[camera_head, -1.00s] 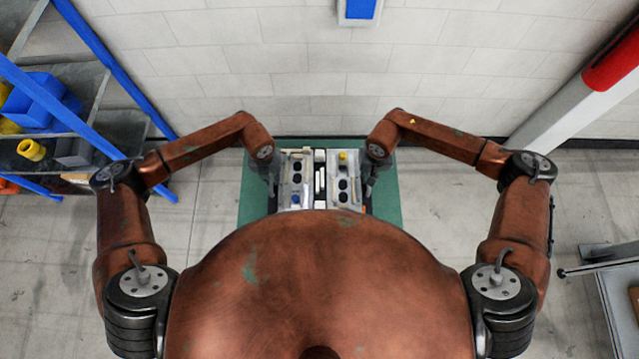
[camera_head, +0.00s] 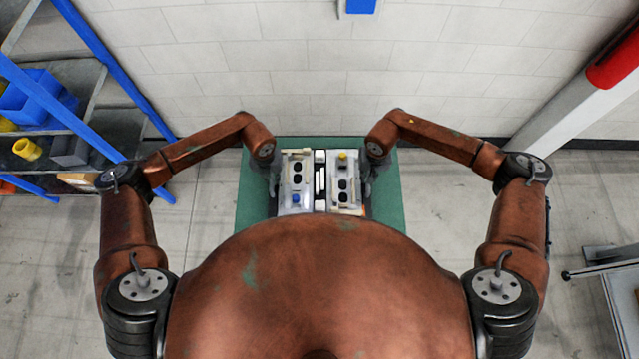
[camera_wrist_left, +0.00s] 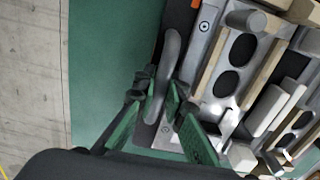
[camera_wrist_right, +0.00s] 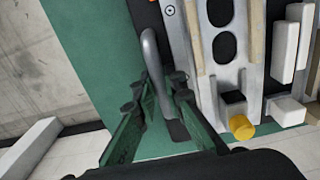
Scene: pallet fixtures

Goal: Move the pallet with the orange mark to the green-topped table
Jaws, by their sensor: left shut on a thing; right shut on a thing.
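The pallet (camera_head: 320,207) is a grey fixture plate with wooden bars, dark oval holes, pale blocks and a yellow knob. In the head view it is over the green-topped table (camera_head: 250,205); I cannot tell whether it touches the top. A small orange mark (camera_wrist_left: 196,3) shows at its edge in the left wrist view. My left gripper (camera_wrist_left: 160,92) is shut on the grey handle (camera_wrist_left: 172,50) at the pallet's left side. My right gripper (camera_wrist_right: 160,88) is shut on the handle (camera_wrist_right: 148,50) at the right side. My body hides the pallet's near edge.
A blue-framed shelf (camera_head: 100,85) with a blue bin (camera_head: 38,98) stands at left. A white-and-red post (camera_head: 560,110) rises at right, with a grey cart (camera_head: 620,300) below it. A block wall (camera_head: 300,60) is close behind the table.

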